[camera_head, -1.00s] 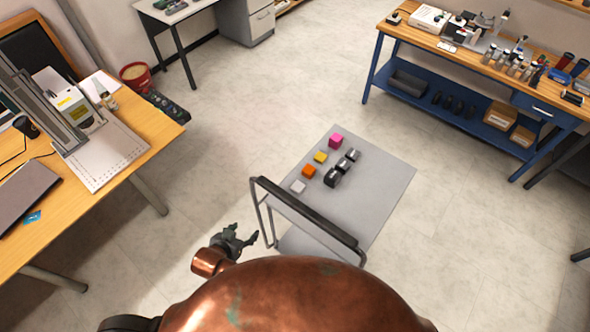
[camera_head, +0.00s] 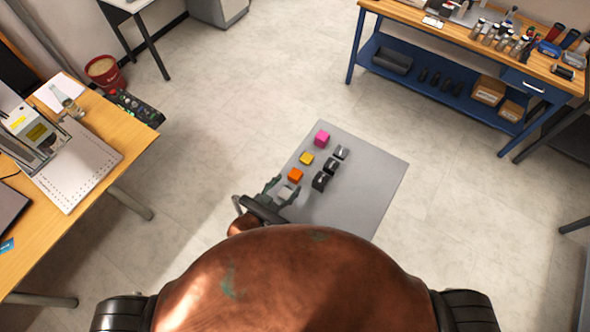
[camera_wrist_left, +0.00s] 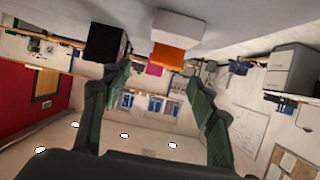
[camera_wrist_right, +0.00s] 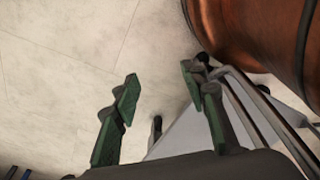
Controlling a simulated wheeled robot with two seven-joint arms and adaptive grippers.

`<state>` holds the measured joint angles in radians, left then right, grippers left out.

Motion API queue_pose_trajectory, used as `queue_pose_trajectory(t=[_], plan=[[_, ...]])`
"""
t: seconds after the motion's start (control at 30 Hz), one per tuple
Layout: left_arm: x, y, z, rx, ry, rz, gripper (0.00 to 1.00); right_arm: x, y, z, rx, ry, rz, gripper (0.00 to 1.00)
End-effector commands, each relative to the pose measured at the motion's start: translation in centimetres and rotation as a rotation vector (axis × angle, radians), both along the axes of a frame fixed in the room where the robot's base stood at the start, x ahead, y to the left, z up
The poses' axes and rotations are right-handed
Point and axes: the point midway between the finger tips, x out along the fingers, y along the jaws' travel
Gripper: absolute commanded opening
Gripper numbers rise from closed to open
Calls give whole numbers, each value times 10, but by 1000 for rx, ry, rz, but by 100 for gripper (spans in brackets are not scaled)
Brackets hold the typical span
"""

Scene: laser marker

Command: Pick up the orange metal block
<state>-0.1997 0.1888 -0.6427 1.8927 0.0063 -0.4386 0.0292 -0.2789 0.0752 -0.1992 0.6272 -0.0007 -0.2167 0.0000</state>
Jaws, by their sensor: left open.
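The orange metal block (camera_head: 295,175) stands on the grey cart top (camera_head: 370,195), in a row between a yellow block (camera_head: 306,158) and a white block (camera_head: 286,191). My left gripper (camera_head: 280,189) is open and empty at the cart's near left corner, by the white block. In the left wrist view, which is upside down, the white block (camera_wrist_left: 178,27) is nearest, with the orange block (camera_wrist_left: 173,54) partly hidden behind it. Both lie beyond the open fingers (camera_wrist_left: 158,80). My right gripper (camera_wrist_right: 160,85) is open and empty; the head view does not show it.
Several dark blocks (camera_head: 330,164) stand right of the coloured row, and a pink block (camera_head: 322,138) is at its far end. The cart's dark handle (camera_head: 262,210) is close to my left gripper. A wooden table (camera_head: 115,150) is left, a blue workbench (camera_head: 450,90) far right.

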Motion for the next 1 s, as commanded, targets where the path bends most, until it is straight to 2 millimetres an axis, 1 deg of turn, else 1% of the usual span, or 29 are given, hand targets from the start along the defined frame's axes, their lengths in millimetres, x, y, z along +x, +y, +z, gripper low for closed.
queue_pose_trajectory(t=[0.03,0.1,0.2,0.27,0.33,0.4,0.5,0.6,0.67,0.77,0.87,1.0], plan=[[5,-1,-2,-1,1,5,54,-13,1,-1,0,16,-3,40],[10,-2,-4,0,0,10,54,-28,0,-1,0,35,-7,40],[19,-5,-8,0,1,13,54,-44,-1,0,-2,55,-11,40],[27,-9,-10,-2,1,14,54,-49,-2,2,-4,61,-12,40],[36,-13,-14,-2,2,14,54,-49,-3,4,-5,61,-11,40],[44,-18,-18,-2,1,15,54,-45,-4,4,-5,55,-10,40],[50,-22,-22,0,1,14,54,-30,-5,5,-6,36,-5,40],[52,-24,-24,0,2,13,54,-14,-6,6,-6,15,-2,40],[52,-24,-24,0,2,12,54,-9,-6,6,-6,9,0,40],[52,-25,-24,0,2,11,54,-9,-6,6,-6,9,0,40],[52,-25,-24,0,2,11,47,-14,-6,6,-6,16,-1,40],[52,-25,-24,0,2,10,38,-25,-6,5,-7,30,-4,40]])
